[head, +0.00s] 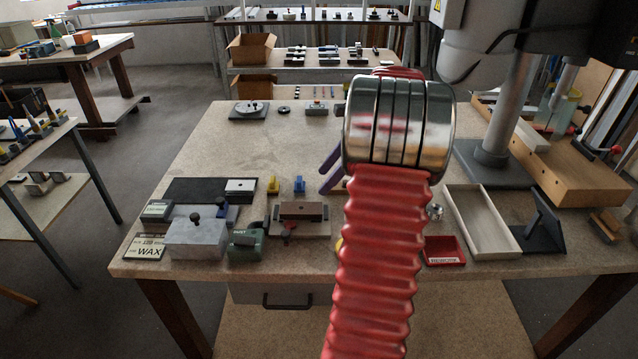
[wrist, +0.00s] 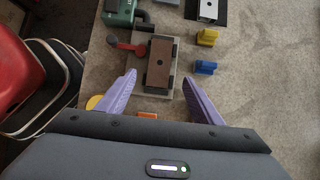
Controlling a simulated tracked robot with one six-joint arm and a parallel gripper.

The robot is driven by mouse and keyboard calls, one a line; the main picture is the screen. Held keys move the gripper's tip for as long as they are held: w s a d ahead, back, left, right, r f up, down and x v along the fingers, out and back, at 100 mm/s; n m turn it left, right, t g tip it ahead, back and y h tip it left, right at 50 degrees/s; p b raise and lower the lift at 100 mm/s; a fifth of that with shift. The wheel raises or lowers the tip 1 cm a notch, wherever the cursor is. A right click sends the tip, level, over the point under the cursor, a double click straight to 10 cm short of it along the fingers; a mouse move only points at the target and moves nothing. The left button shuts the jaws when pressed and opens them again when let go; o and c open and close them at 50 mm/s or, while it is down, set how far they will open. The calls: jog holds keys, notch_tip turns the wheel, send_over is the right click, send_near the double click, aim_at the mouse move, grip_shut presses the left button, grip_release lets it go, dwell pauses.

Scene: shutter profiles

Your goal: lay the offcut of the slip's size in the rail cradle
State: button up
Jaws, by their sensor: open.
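A card (head: 146,247) at the bench's front left reads "120" and "WAX"; a second card (head: 157,210) lies behind it, too small to read. A brown bar (head: 301,210) sits in a grey holder; it also shows in the wrist view (wrist: 160,62). A pale metal profile piece (head: 241,186) lies at the black mat's right end and shows in the wrist view (wrist: 208,10). I cannot tell which piece is the offcut or which holder is the rail cradle. My gripper (wrist: 160,78) is open and empty, its purple fingers either side of the brown bar in the picture.
Yellow (head: 273,185) and blue (head: 299,185) blocks stand behind the brown bar. A grey block (head: 195,239) and green box (head: 248,245) stand front left. A red tray (head: 445,251) and long pale tray (head: 481,244) lie right. The bench middle behind is clear.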

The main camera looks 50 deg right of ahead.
dwell(0.5)
jog(key=w+a+r+n+g+h, duration=0.15)
jog(key=a+n, duration=0.25)
jog(key=a, duration=0.4)
jog(key=a+r+n, duration=0.3)
jog(key=a+n, duration=0.1)
jog(key=a, duration=0.5)
jog(key=w+a+r+n+h, duration=0.1)
jog(key=a+r+n, duration=0.25)
jog(key=a, duration=0.45)
jog(key=s+a+f+n+t+h, duration=0.1)
jog(key=s+a+n, duration=0.5)
jog(key=a+n, duration=0.2)
jog(key=s+a+f+n+t, duration=0.1)
jog(key=s+a+n, duration=0.5)
jog(key=a, duration=0.5)
jog(key=shift+n+h, duration=0.35)
jog(key=shift+n, duration=1)
jog(key=shift+f, duration=0.1)
